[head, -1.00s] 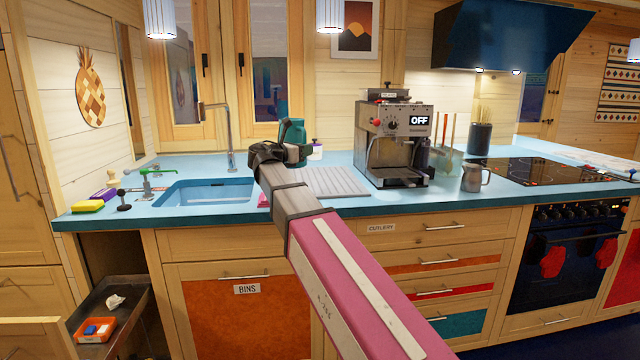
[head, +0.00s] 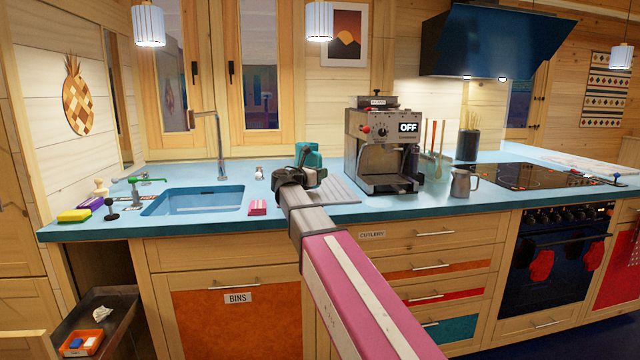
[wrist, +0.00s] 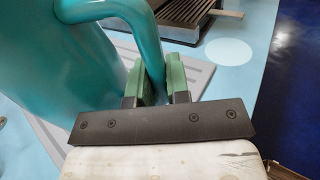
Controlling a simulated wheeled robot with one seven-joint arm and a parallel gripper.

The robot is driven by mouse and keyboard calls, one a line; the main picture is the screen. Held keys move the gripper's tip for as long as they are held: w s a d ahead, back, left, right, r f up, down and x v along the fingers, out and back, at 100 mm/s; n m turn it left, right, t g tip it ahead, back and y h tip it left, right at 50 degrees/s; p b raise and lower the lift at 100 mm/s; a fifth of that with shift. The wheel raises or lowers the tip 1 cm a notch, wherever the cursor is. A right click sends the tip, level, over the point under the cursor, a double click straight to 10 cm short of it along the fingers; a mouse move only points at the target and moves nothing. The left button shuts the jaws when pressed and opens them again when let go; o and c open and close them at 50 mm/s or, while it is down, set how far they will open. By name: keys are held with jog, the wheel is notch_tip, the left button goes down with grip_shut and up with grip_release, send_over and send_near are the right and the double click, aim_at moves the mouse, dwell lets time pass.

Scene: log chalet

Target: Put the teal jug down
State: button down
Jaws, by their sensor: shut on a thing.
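The teal jug (head: 308,157) is at the end of my arm, over the blue counter between the sink and the coffee machine. In the wrist view the jug (wrist: 75,65) fills the upper left, with its handle running down between the green finger pads. My gripper (wrist: 163,80) is shut on that handle. In the head view the gripper (head: 293,178) hides the lower part of the jug. I cannot tell whether the jug's base touches the counter or the grooved drainboard (head: 342,190); the drainboard also shows beneath it in the wrist view (wrist: 195,78).
The coffee machine (head: 380,150) stands close to the right of the jug. A metal pitcher (head: 461,183) stands farther right. Bare counter (head: 395,207) shows along the front edge.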

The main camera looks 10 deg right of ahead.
jog(key=shift+f, duration=1.7)
jog(key=c, duration=1.1)
grip_release()
jog(key=shift+f, duration=0.15)
jog(key=v, duration=1.2)
jog(key=shift+a, duration=0.1)
